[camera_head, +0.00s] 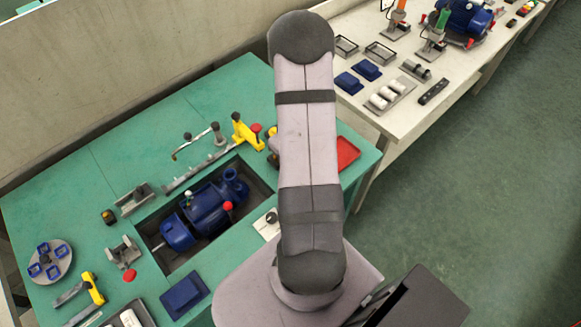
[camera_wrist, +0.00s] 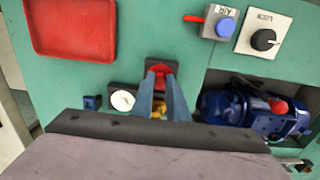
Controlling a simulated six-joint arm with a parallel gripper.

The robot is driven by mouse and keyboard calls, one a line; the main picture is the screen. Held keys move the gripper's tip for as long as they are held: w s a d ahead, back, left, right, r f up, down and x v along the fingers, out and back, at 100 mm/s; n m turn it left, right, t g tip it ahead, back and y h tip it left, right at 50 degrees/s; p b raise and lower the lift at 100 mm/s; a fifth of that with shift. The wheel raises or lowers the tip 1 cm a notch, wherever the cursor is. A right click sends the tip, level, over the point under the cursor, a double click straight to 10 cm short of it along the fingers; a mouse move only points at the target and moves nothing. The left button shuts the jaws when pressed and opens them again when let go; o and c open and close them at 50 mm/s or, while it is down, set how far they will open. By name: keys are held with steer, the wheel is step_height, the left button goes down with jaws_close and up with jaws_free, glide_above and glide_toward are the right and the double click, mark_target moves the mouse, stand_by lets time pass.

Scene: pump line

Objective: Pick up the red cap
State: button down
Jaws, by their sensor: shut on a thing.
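In the wrist view the red cap (camera_wrist: 160,67) sits at a dark square holder on the green bench top. My gripper (camera_wrist: 160,78) reaches to it from the near side, its two blue-grey fingers closed about the cap. The cap looks to be still at the holder; I cannot tell whether it is lifted. A white round cap (camera_wrist: 122,100) sits in a similar dark holder just to the left. In the head view my own arm hides the gripper and the held cap.
The red tray (camera_wrist: 72,25) lies at upper left in the wrist view. The AIR valve (camera_wrist: 226,26) and LOCK switch (camera_wrist: 264,38) stand at upper right. A blue pump (camera_wrist: 250,112) lies in a recess at right. The head view shows a yellow stand (camera_head: 243,132) left of my arm.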

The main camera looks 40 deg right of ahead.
steer(key=shift+r+p, duration=0.65)
stand_by(0.6)
steer(key=shift+r+p, duration=1.85)
steer(key=shift+r, duration=0.35)
